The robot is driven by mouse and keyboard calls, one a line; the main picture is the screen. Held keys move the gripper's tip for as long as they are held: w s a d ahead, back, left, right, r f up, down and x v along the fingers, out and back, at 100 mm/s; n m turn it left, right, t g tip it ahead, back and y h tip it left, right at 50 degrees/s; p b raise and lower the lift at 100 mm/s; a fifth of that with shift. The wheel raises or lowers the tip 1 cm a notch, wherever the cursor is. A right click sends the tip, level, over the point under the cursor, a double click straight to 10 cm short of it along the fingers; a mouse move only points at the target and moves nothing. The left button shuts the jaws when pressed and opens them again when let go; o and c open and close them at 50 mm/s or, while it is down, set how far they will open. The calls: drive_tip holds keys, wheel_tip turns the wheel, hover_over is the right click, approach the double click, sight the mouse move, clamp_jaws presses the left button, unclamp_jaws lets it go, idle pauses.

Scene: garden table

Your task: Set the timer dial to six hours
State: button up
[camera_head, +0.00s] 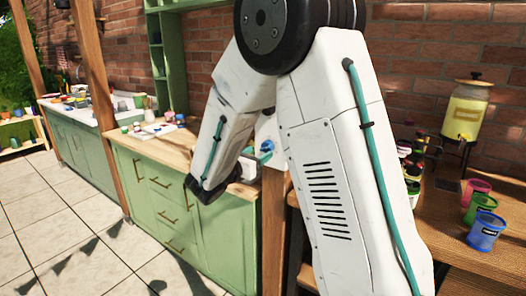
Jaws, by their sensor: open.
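A pale box with a round blue knob (267,146), which looks like the timer dial, is partly visible at the wooden post (275,230), just behind my arm. Its markings and pointer are too small to read. My arm crosses the middle of the view and hides part of the box. My gripper (246,168) is at the low end of the arm, left of and a little below the knob, over the green cabinet's worktop. It is open and mostly hidden by my own wrist. I cannot tell whether it touches anything.
A green cabinet (160,215) with a wooden top stands below my wrist. At right, a wooden table (450,240) holds pink, green and blue cups (487,232), several bottles and a yellow drink dispenser (466,112). The tiled floor (60,225) at left is clear.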

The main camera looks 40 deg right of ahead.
sight(264, 150)
drive_tip(key=shift+x, duration=1.9)
drive_tip(key=c, duration=1)
